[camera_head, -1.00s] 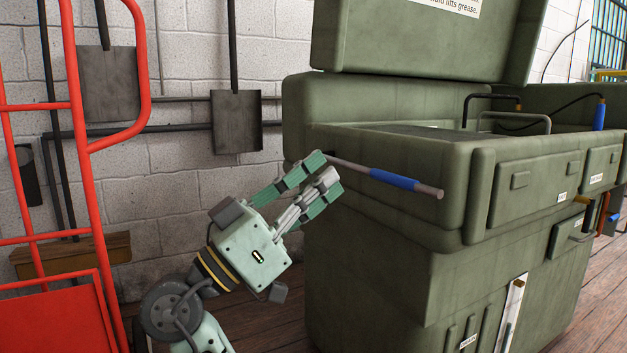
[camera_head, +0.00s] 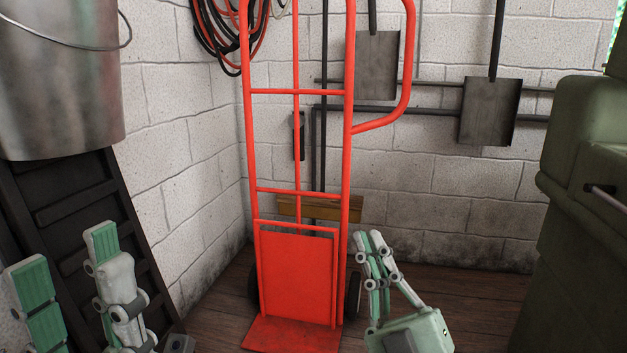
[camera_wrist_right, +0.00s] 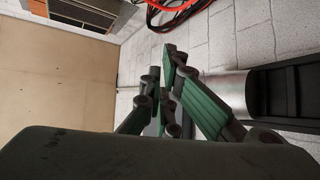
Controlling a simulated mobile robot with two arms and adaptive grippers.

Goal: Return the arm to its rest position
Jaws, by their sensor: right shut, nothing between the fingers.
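My right gripper (camera_head: 369,240) is low in the middle of the head view, in front of the wall and just right of the red hand truck. Its green-padded fingers point up and are together, with nothing between them. The right wrist view also shows these fingers (camera_wrist_right: 170,75), empty. My left gripper (camera_head: 62,252) is at the lower left of the head view. Its two fingers stand apart, with nothing visible between them. Its lower part is cut off by the frame edge.
A red hand truck (camera_head: 348,170) stands close to my right gripper. The green cabinet (camera_head: 590,170) with a rod (camera_head: 607,198) is at the right edge. A metal bucket (camera_head: 60,90) is above a dark slatted thing (camera_head: 90,190) at left. Floor between right gripper and cabinet looks clear.

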